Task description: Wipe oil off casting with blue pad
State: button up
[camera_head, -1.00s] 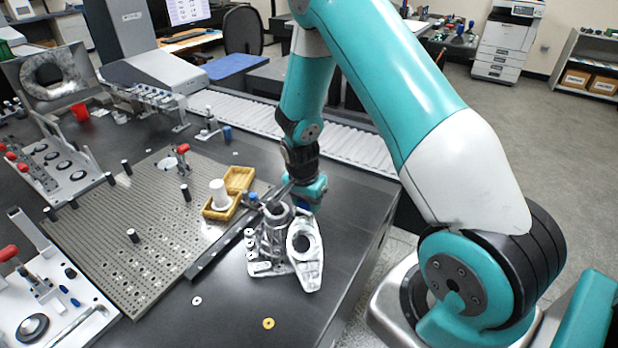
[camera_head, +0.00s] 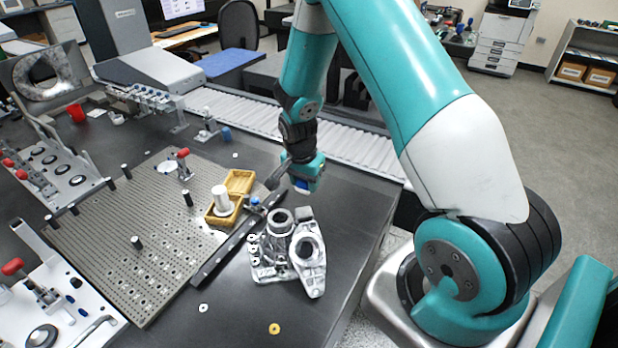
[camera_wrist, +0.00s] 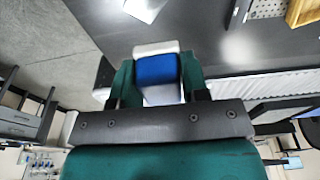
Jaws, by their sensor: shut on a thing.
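The casting (camera_head: 270,262), a grey metal part with a round bore and a flange, rests on the dark table near its right edge in the head view. A corner of a pale metal part, likely the casting, shows at the top of the wrist view (camera_wrist: 146,8). My gripper (camera_head: 303,186) is above the table, behind the casting and apart from it. It is shut on the blue pad (camera_wrist: 158,70), which shows between the fingers in the wrist view. The pad shows small and blue in the head view (camera_head: 302,184). I cannot make out oil on the casting.
A perforated fixture plate (camera_head: 140,240) with black posts lies left of the casting. A yellow box (camera_head: 222,214) holding a white cylinder stands on it. A brass washer (camera_head: 274,328) and a pale washer (camera_head: 203,308) lie in front. Rollers (camera_head: 250,115) run behind the table.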

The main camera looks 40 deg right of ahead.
jog(key=shift+r+p, duration=0.55)
jog(key=shift+r, duration=0.55)
